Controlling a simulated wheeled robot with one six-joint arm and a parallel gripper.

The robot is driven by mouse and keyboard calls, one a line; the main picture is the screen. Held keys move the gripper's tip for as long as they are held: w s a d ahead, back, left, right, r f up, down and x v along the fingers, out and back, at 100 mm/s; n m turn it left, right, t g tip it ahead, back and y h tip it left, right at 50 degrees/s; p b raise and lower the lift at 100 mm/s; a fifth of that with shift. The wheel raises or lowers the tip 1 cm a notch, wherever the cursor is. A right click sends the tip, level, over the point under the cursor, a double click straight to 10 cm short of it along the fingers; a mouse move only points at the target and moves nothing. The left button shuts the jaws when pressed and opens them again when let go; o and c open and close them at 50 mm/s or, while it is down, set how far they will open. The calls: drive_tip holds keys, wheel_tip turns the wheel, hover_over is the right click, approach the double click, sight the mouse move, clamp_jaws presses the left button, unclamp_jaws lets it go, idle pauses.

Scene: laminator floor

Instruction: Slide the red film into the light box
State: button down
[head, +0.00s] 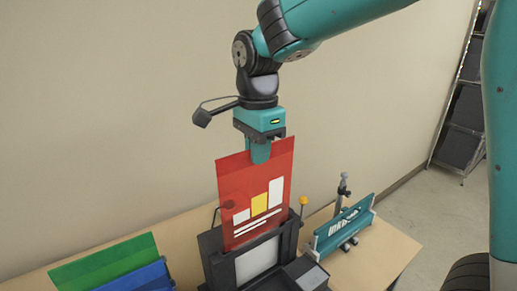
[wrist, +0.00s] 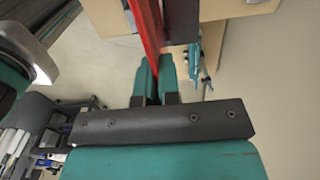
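The red film (head: 232,175) is an upright sheet with white and yellow printed shapes. My gripper (head: 260,152) is shut on its top edge in the head view. The wrist view shows the red film (wrist: 146,40) edge-on between the two teal fingers (wrist: 153,75). The light box (head: 206,255) is a dark frame with a pale panel, standing on the table below the gripper. The film's lower part overlaps the upper part of the light box in the head view. I cannot tell how deep its lower edge sits.
Green (head: 100,262) and blue (head: 140,278) sheets stand at the left on the wooden table (head: 385,248). A teal device (head: 343,228) stands right of the light box. A shelf rack (head: 462,120) stands at the far right. The wall behind is bare.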

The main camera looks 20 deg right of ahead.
drive_tip(key=shift+f, duration=0.45)
drive_tip(key=shift+f+b, duration=5.25)
drive_tip(key=shift+f, duration=2.4)
drive_tip(key=c, duration=1.2)
unclamp_jaws()
drive_tip(key=shift+c, duration=0.2)
drive_tip(key=shift+r, duration=0.1)
wheel_tip(320, 180, up, 17)
drive_tip(key=shift+r+b, duration=0.15)
drive_tip(key=shift+b, duration=0.35)
drive_tip(key=s+a+f+n+y, duration=0.2)
drive_tip(key=s+f+n, duration=0.5)
drive_tip(key=s+n, duration=0.3)
drive_tip(key=s+a+f+n+y, duration=0.2)
drive_tip(key=s+f+n, duration=0.6)
drive_tip(key=n, duration=0.5)
drive_tip(key=shift+s+a, duration=0.2)
drive_tip(key=shift+s, duration=0.8)
